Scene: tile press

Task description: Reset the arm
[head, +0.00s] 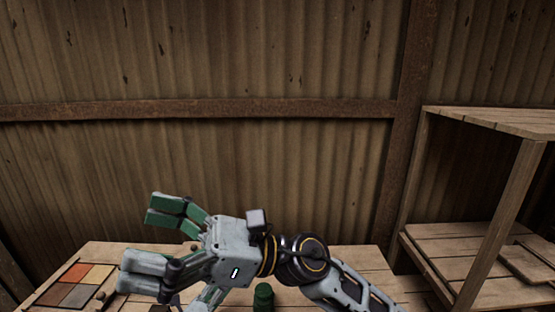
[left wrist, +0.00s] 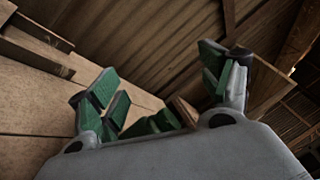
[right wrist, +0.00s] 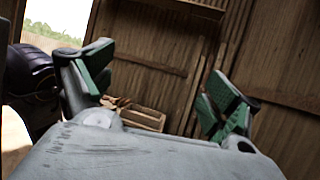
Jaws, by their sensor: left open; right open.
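My right gripper (head: 152,241) reaches in from the right in the head view, above the wooden table (head: 340,255). Its green-padded fingers are spread and nothing is between them. It also shows open and empty in the right wrist view (right wrist: 158,88). My left gripper (left wrist: 160,85) shows in the left wrist view with its fingers wide apart. Green pieces lie beyond its palm there; I cannot tell what they are. In the head view the left gripper cannot be made out clearly.
A dark green object (head: 263,296) stands near the front, below my right arm. A wooden shelf (head: 490,125) stands at right. A wooden crate (right wrist: 143,118) shows in the right wrist view.

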